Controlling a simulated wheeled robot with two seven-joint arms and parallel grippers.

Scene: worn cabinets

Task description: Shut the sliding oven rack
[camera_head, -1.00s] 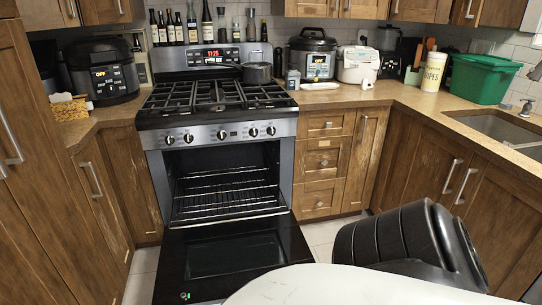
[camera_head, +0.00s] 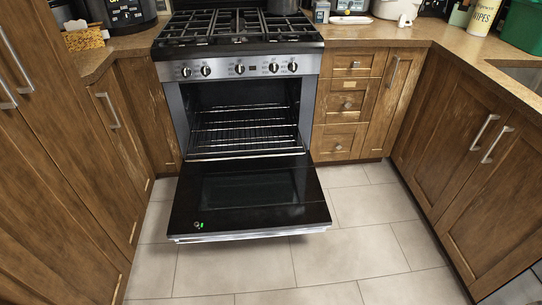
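The oven (camera_head: 312,95) stands at the upper middle of the head view with its door (camera_head: 250,205) folded down flat toward me. Inside the cavity are wire racks. The lower rack (camera_head: 245,140) has its front bar close to the oven mouth, and I cannot tell exactly how far out it sits. Another rack (camera_head: 237,108) shows higher up at the back. Neither of my grippers is in view.
Gas burners (camera_head: 239,24) top the oven. Wooden cabinets (camera_head: 70,130) flank it on the left, with drawers (camera_head: 345,105) and more cabinets on the right. The tiled floor (camera_head: 300,265) before the open door is clear.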

